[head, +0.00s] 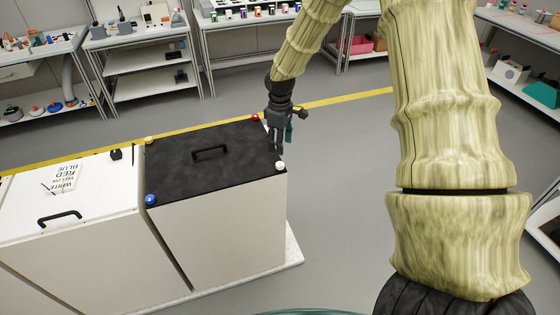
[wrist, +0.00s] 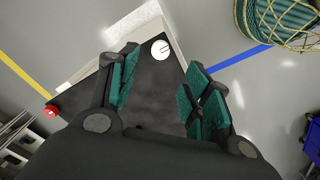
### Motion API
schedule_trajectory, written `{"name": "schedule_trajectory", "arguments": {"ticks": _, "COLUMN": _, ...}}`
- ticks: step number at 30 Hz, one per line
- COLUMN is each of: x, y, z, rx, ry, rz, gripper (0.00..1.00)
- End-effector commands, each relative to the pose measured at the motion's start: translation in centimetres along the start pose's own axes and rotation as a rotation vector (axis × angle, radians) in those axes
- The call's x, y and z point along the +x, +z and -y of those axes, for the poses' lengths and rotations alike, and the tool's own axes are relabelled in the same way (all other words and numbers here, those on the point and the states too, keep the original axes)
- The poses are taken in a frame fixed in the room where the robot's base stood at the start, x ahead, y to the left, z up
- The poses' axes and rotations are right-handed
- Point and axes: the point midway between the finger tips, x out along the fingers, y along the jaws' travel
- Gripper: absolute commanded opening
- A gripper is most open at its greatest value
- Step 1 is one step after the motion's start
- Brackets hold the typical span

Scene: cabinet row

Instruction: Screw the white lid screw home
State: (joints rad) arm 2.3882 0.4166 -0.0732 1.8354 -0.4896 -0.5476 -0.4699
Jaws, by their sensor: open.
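The white lid screw (head: 280,166) sits at the near right corner of the black cabinet lid (head: 225,172). In the wrist view the white screw (wrist: 160,49) shows as a round white head at the lid's corner, beyond my fingertips. My gripper (head: 279,142) is open and empty, above the lid's right edge, a little behind the white screw. Its green-padded fingers (wrist: 158,92) are spread wide, with the screw's head lying between their lines in the picture. How far the screw stands up from the lid is too small to tell.
The lid also has a red screw (head: 255,117), a blue screw (head: 151,199), a yellow screw (head: 149,140) and a black handle (head: 210,152). A white cabinet (head: 95,215) with a colour-word card (head: 66,177) adjoins at left.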

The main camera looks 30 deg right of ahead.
Motion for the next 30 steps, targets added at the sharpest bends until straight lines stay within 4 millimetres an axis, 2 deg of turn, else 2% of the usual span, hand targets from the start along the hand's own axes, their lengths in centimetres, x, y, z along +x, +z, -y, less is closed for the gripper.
{"name": "schedule_trajectory", "arguments": {"ticks": 18, "x": 7.2, "y": 0.1, "z": 0.1, "rx": 0.001, "ry": -0.001, "rz": 0.001, "gripper": 0.49}}
{"name": "schedule_trajectory", "arguments": {"ticks": 24, "x": 8.8, "y": 0.1, "z": 0.1, "rx": 0.0, "ry": -0.002, "rz": 0.002, "gripper": 0.49}}
{"name": "schedule_trajectory", "arguments": {"ticks": 30, "x": 9.6, "y": 0.0, "z": 0.1, "rx": 0.0, "ry": 0.0, "rz": -0.001, "gripper": 0.49}}
